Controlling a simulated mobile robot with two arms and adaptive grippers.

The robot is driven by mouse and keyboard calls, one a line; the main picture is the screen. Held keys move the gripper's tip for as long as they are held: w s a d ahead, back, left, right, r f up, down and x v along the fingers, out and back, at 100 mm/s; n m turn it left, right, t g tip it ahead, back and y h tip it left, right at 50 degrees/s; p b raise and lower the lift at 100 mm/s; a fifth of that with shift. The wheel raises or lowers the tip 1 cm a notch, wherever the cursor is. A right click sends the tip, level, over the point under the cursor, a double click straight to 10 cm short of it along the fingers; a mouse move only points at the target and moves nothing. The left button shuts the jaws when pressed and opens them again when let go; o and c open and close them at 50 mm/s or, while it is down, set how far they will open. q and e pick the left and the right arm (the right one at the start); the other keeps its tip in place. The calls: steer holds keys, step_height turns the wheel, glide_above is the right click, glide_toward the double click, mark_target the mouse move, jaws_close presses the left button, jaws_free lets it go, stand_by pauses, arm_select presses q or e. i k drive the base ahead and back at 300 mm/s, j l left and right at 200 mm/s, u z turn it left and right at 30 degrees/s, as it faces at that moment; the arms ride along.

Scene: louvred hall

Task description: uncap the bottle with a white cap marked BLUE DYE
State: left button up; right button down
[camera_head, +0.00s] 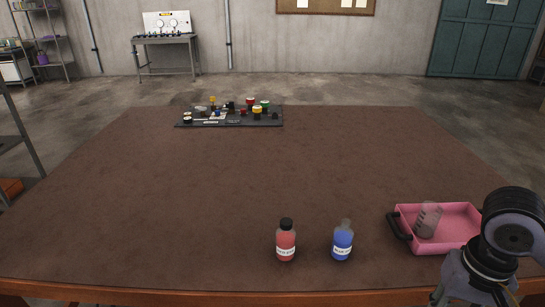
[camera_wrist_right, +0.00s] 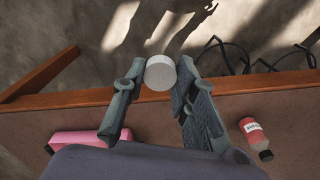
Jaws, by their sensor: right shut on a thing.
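The bottle with blue contents (camera_head: 342,243) stands upright on the brown table, right of centre near the front edge. Its label is too small to read surely. Its neck looks bare and greyish, with no white cap on it. My right gripper (camera_wrist_right: 162,66) is shut on a round white cap (camera_wrist_right: 160,74), held between its fingertips, over the table's edge and apart from the bottle. In the head view my right arm is at the lower right, and the cap does not show there. My left gripper is not in view.
A red bottle with a black cap (camera_head: 286,242) stands left of the blue one. A pink tray (camera_head: 462,212) with a clear beaker (camera_head: 428,220) is to the right. A dark board (camera_head: 230,123) with small items lies at the back. The table's middle is clear.

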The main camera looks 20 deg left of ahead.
mark_target(343, 234)
steer(key=i+u, duration=0.15)
steer(key=u, duration=1.2)
steer(key=i+l+u, duration=0.25)
steer(key=l+u, duration=0.25)
steer(key=l, duration=0.2)
steer(key=i+l+u, duration=0.2)
steer(key=l, duration=0.25)
steer(key=l+u, duration=0.25)
steer(key=l, duration=0.15)
steer(key=i+l, duration=0.1)
steer(key=l, duration=0.2)
